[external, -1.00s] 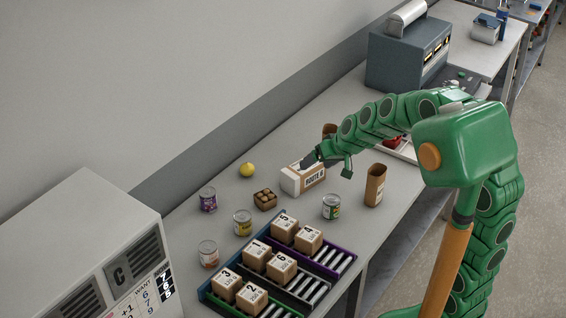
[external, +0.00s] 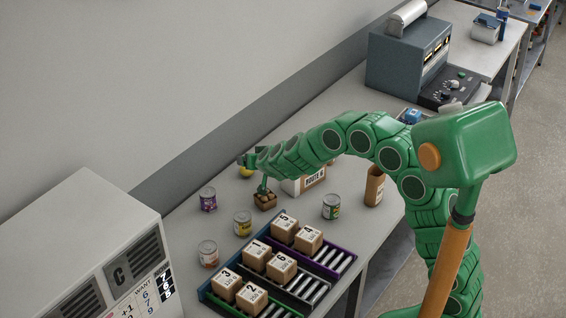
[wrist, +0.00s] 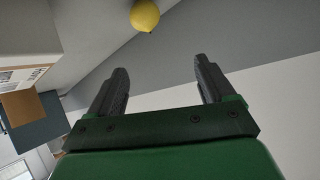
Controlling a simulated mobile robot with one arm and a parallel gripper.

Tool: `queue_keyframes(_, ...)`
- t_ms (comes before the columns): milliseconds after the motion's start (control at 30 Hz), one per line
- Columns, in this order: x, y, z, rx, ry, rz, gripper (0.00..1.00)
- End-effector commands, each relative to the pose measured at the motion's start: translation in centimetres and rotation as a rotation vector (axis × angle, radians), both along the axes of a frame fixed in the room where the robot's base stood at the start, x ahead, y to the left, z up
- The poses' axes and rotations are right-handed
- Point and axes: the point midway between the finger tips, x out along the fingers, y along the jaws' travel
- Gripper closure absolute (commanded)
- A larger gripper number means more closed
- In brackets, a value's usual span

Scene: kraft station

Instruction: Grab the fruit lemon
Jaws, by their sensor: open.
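The yellow lemon (external: 246,171) sits on the bench near the wall, partly hidden behind my gripper in the external view. In the wrist view the lemon (wrist: 145,15) is at the top edge, beyond the fingertips and a little left of the middle between them. My gripper (external: 254,174) is low over the bench beside the lemon. Its two dark fingers (wrist: 160,78) are spread apart with nothing between them.
A small brown carton with round brown items (external: 265,201) stands close below my gripper. A white and brown box (external: 306,182) is partly behind my arm. The wall (external: 150,80) is close behind the lemon.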

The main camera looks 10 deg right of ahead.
Motion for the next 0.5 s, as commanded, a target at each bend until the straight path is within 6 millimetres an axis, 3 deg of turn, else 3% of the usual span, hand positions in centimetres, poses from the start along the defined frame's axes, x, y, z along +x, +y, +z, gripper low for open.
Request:
queue_keyframes(200,0.2,1.6,-3.9,-0.082,-0.051,-0.092,0.18)
queue_keyframes(500,0.0,2.0,-6.3,-0.154,-0.087,-0.168,0.18)
